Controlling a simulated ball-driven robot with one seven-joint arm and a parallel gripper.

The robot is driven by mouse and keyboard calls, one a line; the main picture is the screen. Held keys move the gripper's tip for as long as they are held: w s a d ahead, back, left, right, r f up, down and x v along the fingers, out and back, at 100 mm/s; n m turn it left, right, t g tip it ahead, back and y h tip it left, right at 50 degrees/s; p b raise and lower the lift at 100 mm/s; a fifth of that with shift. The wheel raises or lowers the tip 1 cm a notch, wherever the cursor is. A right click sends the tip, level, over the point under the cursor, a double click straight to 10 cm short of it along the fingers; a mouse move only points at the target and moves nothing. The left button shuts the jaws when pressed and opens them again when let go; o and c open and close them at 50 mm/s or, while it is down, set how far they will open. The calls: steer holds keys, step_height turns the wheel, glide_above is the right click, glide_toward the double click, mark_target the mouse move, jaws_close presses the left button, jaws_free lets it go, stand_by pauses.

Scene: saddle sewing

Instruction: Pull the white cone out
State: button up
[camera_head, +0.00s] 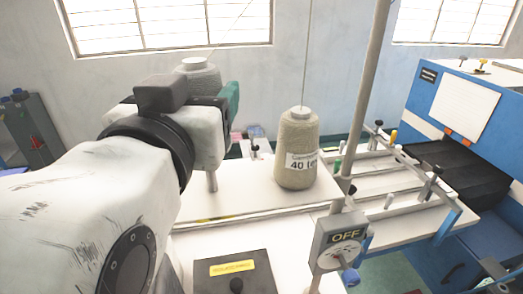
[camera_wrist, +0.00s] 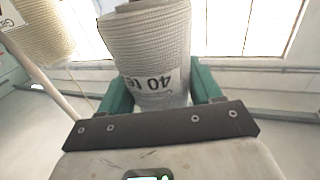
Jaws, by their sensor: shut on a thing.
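The white cone, a pale ribbed thread cone (camera_head: 200,77) with a pale top, stands roughly upright behind my gripper in the head view. In the wrist view the cone (camera_wrist: 157,45) fills the upper middle and its label reads upside down. My gripper (camera_wrist: 161,92) has green fingers, one on each side of the cone's labelled part, shut on it. In the head view the gripper's green finger (camera_head: 230,98) shows right of the cone. My wrist hides the cone's lower part, so I cannot tell whether it touches the table.
A second, beige cone (camera_head: 297,152) stands on the white table (camera_head: 255,195), right of my gripper. A slanted metal pole (camera_head: 361,90) rises just right of it. An OFF switch box (camera_head: 339,240) is in front. A blue machine (camera_head: 440,115) stands at far right.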

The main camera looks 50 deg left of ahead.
mark_target(195, 60)
steer(key=shift+r, duration=0.9)
steer(key=shift+r, duration=1.95)
